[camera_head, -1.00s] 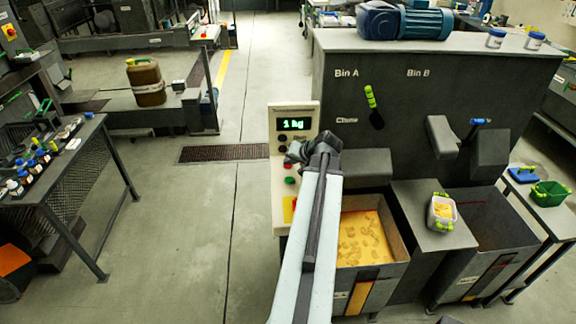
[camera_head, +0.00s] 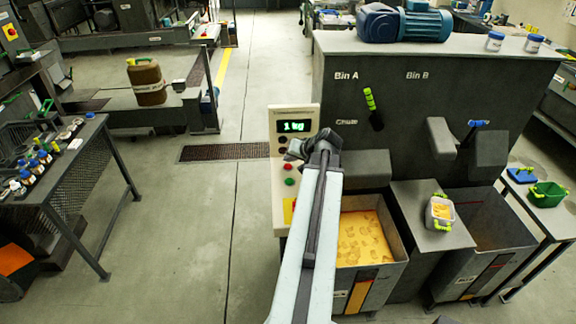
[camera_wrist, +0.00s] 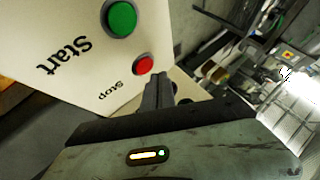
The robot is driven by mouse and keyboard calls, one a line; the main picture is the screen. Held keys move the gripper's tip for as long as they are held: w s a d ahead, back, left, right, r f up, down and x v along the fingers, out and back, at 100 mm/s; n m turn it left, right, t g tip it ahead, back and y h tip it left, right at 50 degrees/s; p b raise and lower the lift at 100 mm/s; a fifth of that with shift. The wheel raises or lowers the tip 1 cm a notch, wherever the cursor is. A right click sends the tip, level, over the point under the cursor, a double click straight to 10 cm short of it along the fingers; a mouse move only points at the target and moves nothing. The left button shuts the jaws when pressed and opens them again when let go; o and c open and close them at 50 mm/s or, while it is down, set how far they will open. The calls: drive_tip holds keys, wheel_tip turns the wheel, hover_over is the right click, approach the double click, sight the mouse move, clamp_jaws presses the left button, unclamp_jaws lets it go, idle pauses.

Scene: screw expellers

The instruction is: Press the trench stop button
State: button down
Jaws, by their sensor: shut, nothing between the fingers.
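A pale control panel (camera_head: 283,205) with a lit "1 kg" display stands left of the bins in the head view. It carries a red button (camera_head: 288,167) above a green button (camera_head: 289,181). In the wrist view the red button (camera_wrist: 143,64) is labelled Stop, and the larger green button (camera_wrist: 122,18) is labelled Start. My gripper (camera_head: 290,153) is at the panel just above the red button in the head view. Its shut, empty fingers (camera_wrist: 159,78) show just beside the red button in the wrist view. I cannot tell whether they touch the panel.
My arm reaches up the middle, past an open bin of yellow material (camera_head: 365,240). The grey machine (camera_head: 400,95) with a blue motor (camera_head: 405,22) stands to the right. A table with small bottles (camera_head: 60,175) is at the left. Floor left of the panel is clear.

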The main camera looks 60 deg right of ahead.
sight(290, 167)
wheel_tip(290, 167, up, 5)
drive_tip(key=p, duration=0.4)
drive_tip(key=shift+p, duration=0.3)
drive_tip(key=shift+f, duration=0.15)
